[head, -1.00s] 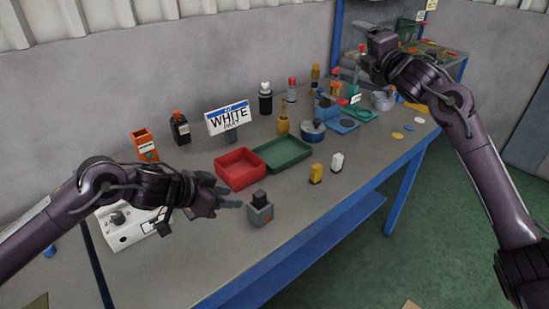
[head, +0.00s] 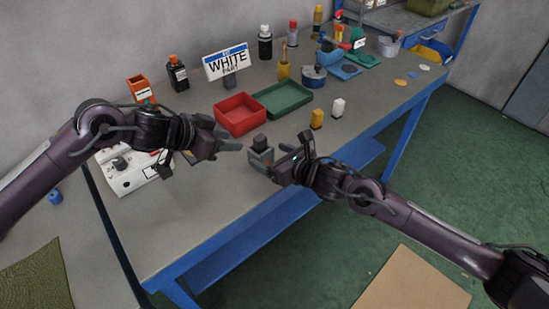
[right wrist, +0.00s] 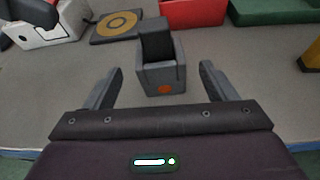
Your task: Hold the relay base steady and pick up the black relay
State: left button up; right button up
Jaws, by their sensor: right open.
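The grey relay base (head: 262,158) stands near the front of the table, with an orange mark on its face in the right wrist view (right wrist: 165,78). The black relay (head: 260,142) sits in its top and juts up; it also shows in the right wrist view (right wrist: 156,40). My right gripper (right wrist: 161,70) is open and empty, its fingers spread to either side of the base and short of it. My left gripper (head: 236,142) is just left of the base, pointing at it; whether its fingers are apart is unclear.
A red tray (head: 240,128) and a green tray (head: 262,107) lie behind the base. A yellow block (head: 316,119) and a white block (head: 338,107) stand to the right. A white device (head: 128,180) is under my left arm. A sign (head: 226,62) reads WHITE.

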aim_at(257, 153)
jog(key=shift+d+f+n, duration=0.1)
jog(key=shift+f+n, duration=0.3)
jog(key=shift+w+f, duration=0.15)
jog(key=shift+f, duration=0.05)
jog(key=shift+g, duration=0.3)
jog(key=x, duration=0.7)
jog(key=shift+r, duration=0.1)
